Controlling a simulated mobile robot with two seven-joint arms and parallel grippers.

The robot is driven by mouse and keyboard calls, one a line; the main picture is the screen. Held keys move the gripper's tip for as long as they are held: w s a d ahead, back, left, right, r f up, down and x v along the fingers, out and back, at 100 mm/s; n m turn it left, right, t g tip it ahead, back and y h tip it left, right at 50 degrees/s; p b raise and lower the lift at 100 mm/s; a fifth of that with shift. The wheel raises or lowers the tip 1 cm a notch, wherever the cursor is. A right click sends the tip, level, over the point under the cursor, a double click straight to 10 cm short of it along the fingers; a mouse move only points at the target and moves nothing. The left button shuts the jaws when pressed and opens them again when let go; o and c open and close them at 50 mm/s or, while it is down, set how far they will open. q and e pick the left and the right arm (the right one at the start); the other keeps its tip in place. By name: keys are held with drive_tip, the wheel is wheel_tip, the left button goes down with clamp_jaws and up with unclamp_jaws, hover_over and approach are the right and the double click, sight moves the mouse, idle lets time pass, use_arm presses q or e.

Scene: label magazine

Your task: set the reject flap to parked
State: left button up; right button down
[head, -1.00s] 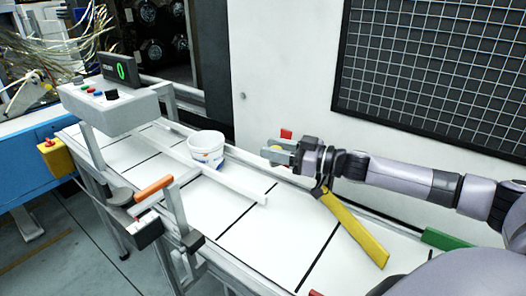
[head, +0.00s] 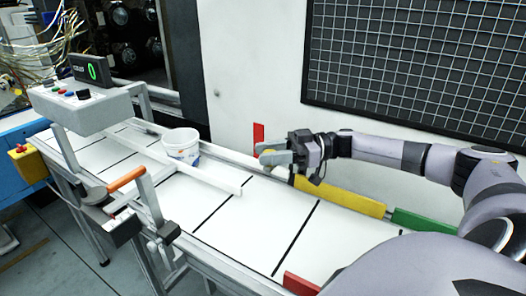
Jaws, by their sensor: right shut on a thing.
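The reject flap is a long yellow bar (head: 345,197). It lies along the far rail of the white belt (head: 235,215), no longer slanting over it. My right gripper (head: 268,156) is beyond the flap's left end, fingers pointing left. The gripper hides how that piece joins the flap. My left gripper is not in view.
A white tub (head: 181,145) stands on the belt behind a white guide bar. A red plate (head: 258,132) rises behind my gripper. A green bar (head: 424,221) lies right of the flap. An orange-handled lever (head: 127,178) stands at the near rail. The middle belt is clear.

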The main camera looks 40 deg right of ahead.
drive_tip(key=shift+s+d, duration=0.1)
drive_tip(key=shift+s, duration=0.05)
idle(0.3)
drive_tip(key=shift+r, duration=0.1)
drive_tip(key=c, duration=1)
unclamp_jaws()
drive_tip(key=shift+o, duration=0.7)
drive_tip(key=shift+s, duration=0.2)
drive_tip(key=shift+d, duration=0.1)
drive_tip(key=shift+s+d, duration=0.1)
drive_tip(key=shift+d, duration=0.15)
drive_tip(key=b+v, duration=0.1)
drive_tip(key=v, duration=0.5)
drive_tip(key=shift+d+b, duration=0.2)
drive_tip(key=shift+b, duration=0.15)
